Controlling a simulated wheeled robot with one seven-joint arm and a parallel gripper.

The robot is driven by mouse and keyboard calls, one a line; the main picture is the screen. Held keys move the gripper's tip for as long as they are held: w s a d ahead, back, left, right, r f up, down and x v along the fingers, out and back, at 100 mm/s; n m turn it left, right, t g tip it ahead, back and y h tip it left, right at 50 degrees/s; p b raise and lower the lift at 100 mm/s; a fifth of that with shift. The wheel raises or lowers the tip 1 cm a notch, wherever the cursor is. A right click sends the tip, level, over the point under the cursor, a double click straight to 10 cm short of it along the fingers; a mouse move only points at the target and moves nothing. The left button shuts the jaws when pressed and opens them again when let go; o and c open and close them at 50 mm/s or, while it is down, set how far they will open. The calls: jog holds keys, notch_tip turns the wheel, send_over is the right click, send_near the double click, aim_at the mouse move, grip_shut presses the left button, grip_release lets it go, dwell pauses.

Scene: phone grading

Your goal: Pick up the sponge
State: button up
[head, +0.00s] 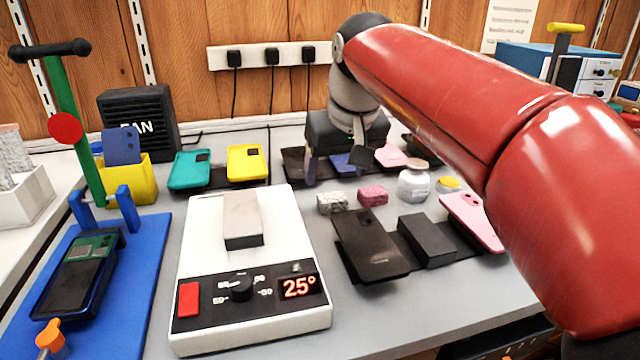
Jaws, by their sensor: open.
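Two small rough, sponge-like blocks lie side by side on the grey table: a pink one (373,195) and a speckled grey one (332,203). A small round yellow-topped item (448,184) sits farther right, beside a white jar (414,181). I cannot tell for certain which of these is the sponge. My gripper (337,162) hangs pointing down behind the two blocks, over the back row of phones. Its fingers are apart, with nothing seen held. Part of a blue phone (345,163) shows between and behind the fingers.
A white hot plate (210,270) with a beige block (242,218) stands left of the blocks. My red arm covers the right side.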

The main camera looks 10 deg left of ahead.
aim_at(333, 197)
jog(key=shift+w+a+f, duration=0.25)
jog(key=x, duration=0.4)
jog(key=b+x, duration=0.1)
jog(key=x, duration=0.2)
jog(key=shift+d, duration=0.4)
jog(key=c, duration=1.1)
jog(key=shift+o, duration=0.2)
jog(key=shift+r, duration=0.1)
notch_tip(333, 197, up, 20)
jog(key=p, duration=0.5)
